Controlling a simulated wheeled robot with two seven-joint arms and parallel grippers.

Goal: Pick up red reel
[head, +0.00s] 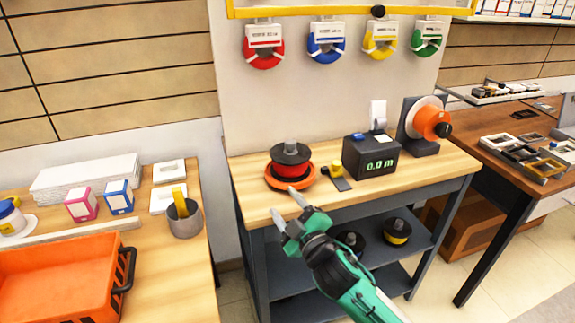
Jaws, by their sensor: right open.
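The red reel (291,168) stands on the wooden top of the middle workbench (247,207). It has a dark upper part and sits on an orange round base (274,183). My right gripper (285,203) is open and empty. Its two pale fingers are spread near the front edge of the bench, in front of the reel and apart from it as far as I can tell. My left gripper is not in view.
A black meter box (372,158) reading 0.0 m and an orange spool on a stand (432,123) are right of the reel. Colored coils hang above, including a red one (263,52). Dark reels sit on the lower shelf (397,231). An orange crate (60,285) is at left.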

